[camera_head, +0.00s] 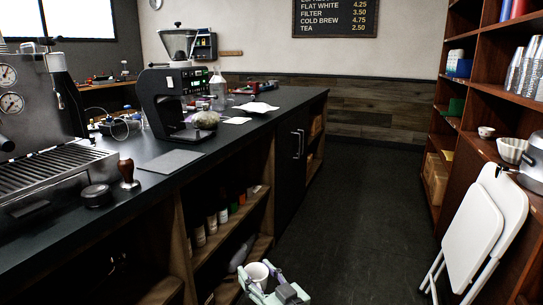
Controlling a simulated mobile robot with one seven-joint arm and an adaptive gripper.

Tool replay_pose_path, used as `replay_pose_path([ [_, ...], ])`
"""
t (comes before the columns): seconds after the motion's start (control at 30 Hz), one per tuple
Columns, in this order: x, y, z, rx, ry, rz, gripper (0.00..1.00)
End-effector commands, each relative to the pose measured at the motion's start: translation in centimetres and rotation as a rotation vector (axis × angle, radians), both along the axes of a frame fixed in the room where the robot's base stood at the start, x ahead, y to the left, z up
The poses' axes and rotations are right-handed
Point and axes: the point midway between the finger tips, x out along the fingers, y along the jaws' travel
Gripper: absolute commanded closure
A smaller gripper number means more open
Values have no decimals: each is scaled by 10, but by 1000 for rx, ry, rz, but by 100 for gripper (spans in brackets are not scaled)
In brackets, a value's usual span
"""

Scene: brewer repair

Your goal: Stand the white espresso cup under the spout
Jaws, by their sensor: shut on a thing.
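The white espresso cup (257,272) is at the bottom of the view, held in my gripper (272,287). The gripper is shut on it, low in front of the counter's shelves and apart from the counter top. The cup looks roughly upright with its opening up; its lower part is hidden by the gripper. A black machine (160,100) stands on the counter with an open bay at its front. A steel espresso machine (50,125) with two gauges stands at the left. I cannot make out a spout clearly on either machine.
The dark counter top (230,135) holds a grey mat (171,161), a wooden-handled tamper (127,172), a black round piece (96,196) and a clear bottle (217,90). A folded white chair (475,235) leans at right by the shelves. The aisle floor (350,220) is clear.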

Motion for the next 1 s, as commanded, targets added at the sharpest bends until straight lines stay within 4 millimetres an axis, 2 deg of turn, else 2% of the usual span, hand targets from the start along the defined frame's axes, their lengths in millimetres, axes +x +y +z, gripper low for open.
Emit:
replay_pose_path([
  [0.03, 1, -8, -25, 10, 9, -61, 89],
  [0.17, 4, -28, -78, 9, 12, -226, 89],
  [0.3, 3, -46, -139, 8, 15, -416, 89],
  [0.5, -2, -54, -217, 18, 16, -659, 89],
  [0.6, -4, -50, -244, 16, 12, -739, 89],
  [0.7, -5, -45, -263, 15, 10, -798, 89],
  [1.0, -6, -36, -290, 11, 4, -884, 89],
])
